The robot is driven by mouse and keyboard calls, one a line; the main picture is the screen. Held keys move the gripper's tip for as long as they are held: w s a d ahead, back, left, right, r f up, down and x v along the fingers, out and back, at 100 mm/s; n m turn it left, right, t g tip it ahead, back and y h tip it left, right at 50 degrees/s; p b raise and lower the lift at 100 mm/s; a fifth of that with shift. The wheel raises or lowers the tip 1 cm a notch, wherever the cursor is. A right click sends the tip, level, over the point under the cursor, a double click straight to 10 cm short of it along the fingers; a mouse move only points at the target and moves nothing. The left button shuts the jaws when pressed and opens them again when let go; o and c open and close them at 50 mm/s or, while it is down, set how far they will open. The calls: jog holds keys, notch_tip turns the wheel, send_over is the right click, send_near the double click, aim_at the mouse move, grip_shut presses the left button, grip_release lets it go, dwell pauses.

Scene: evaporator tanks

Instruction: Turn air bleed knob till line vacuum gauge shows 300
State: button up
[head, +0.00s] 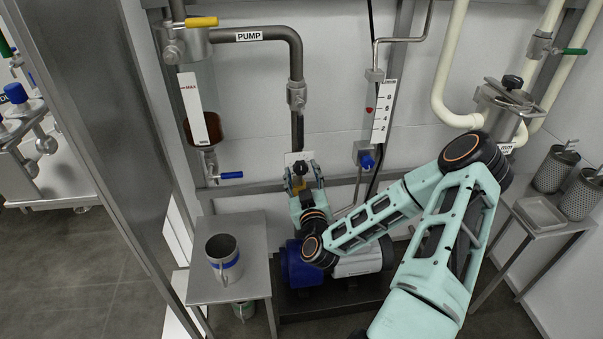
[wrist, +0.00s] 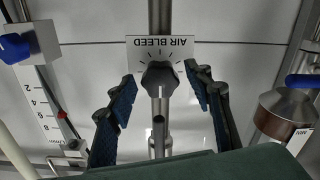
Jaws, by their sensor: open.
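The air bleed knob (wrist: 159,78) is dark and lobed, on a white plate (wrist: 180,47) with tick marks; AIR BLEED reads upside down in the wrist view. My gripper (wrist: 160,73) is open, one blue-padded finger on each side of the knob, with visible gaps. In the head view, my gripper (head: 302,175) is at the knob (head: 299,168) under the white plate (head: 298,156). I cannot identify a gauge marked line vacuum.
A blue-knobbed valve (head: 366,160) is right of my gripper. The motor (head: 302,264) stands below my arm. A steel side table (head: 210,291) bears a cup (head: 224,262). The PUMP pipe (head: 274,35) runs above. A blue-handled valve (head: 230,175) is to the left.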

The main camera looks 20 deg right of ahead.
jog(key=shift+w, duration=0.1)
jog(key=shift+c, duration=0.7)
jog(key=c, duration=1)
jog(key=m, duration=0.6)
jog(key=shift+m+b, duration=0.3)
jog(key=shift+b, duration=0.05)
jog(key=m, duration=0.6)
jog(key=shift+m+b, duration=0.3)
jog(key=o, duration=1.1)
